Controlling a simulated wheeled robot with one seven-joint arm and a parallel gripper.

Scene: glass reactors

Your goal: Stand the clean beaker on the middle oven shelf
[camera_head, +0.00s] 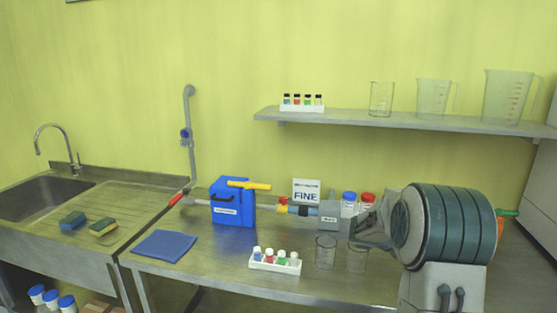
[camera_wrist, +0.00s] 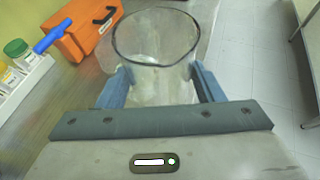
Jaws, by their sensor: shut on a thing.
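In the wrist view a clear glass beaker (camera_wrist: 155,65) with a dark rim stands between the two blue-grey fingers of my gripper (camera_wrist: 160,88). The fingers press on its two sides and it looks empty. In the head view my arm covers the right part of the bench, and I cannot make out for sure which glass there is the held one. One clear beaker (camera_head: 325,253) stands on the bench, and another clear beaker (camera_head: 358,260) shows just below my arm's end. The oven and its shelves cannot be made out in either view.
A wall shelf (camera_head: 410,121) holds a glass beaker, measuring jugs and a vial rack. A blue case (camera_head: 232,202), a second vial rack (camera_head: 275,263) and a blue cloth (camera_head: 164,246) lie on the bench. An orange case (camera_wrist: 85,30) is beyond the held beaker. Tiled floor is at right.

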